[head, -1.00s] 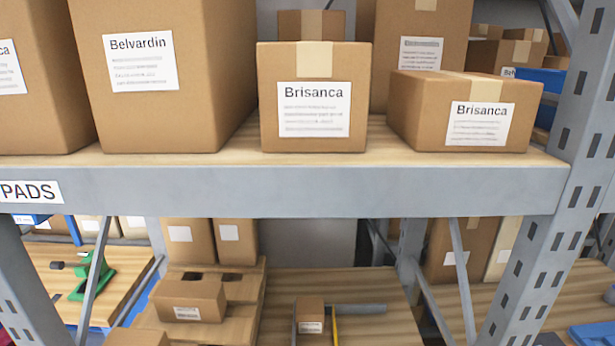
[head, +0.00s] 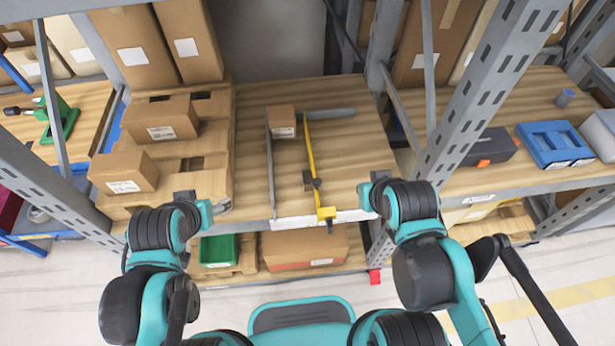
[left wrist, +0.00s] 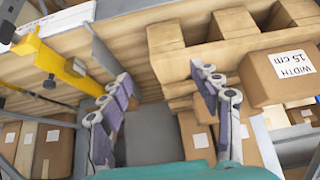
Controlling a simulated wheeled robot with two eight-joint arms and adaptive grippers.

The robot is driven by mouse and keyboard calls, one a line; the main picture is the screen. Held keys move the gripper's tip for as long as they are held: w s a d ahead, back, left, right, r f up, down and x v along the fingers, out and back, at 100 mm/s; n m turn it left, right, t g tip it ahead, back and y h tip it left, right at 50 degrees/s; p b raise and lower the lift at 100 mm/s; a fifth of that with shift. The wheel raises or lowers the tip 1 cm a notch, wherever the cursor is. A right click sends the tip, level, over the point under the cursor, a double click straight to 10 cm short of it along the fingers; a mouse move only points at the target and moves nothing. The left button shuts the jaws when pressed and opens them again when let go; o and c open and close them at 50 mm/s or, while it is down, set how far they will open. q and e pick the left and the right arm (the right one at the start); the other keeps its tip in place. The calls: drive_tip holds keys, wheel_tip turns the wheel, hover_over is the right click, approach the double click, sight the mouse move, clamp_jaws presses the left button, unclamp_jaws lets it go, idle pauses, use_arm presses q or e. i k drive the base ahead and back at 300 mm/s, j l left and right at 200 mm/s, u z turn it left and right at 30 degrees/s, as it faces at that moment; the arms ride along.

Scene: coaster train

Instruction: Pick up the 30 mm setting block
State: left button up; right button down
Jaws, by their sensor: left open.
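I cannot pick out a block marked 30 mm in either view. A fixture on the middle shelf has a grey rail (head: 270,165) and a yellow bar (head: 311,165) with dark knobs; the yellow bar also shows in the left wrist view (left wrist: 48,62). A small carton (head: 281,121) sits between rail and bar at the far end. My left gripper (head: 204,202) is at the shelf's front edge, left of the fixture. In the left wrist view it (left wrist: 162,90) is open and empty. My right gripper (head: 369,194) is right of the fixture; its jaws are unclear.
Cartons (head: 161,118) rest on a stepped wooden stack (head: 205,150) at the left. A rack upright (head: 478,90) stands at the right. Beyond it are a blue case (head: 556,144) and a grey box (head: 486,147). A green bin (head: 215,249) sits below.

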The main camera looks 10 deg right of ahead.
sight(306, 176)
drive_tip(key=j+z, duration=0.15)
drive_tip(key=z, duration=0.25)
drive_tip(key=j+z, duration=0.1)
drive_tip(key=z, duration=0.35)
drive_tip(key=k+j+z, duration=0.1)
drive_tip(key=z, duration=0.3)
drive_tip(key=k+z, duration=0.1)
drive_tip(key=z, duration=0.3)
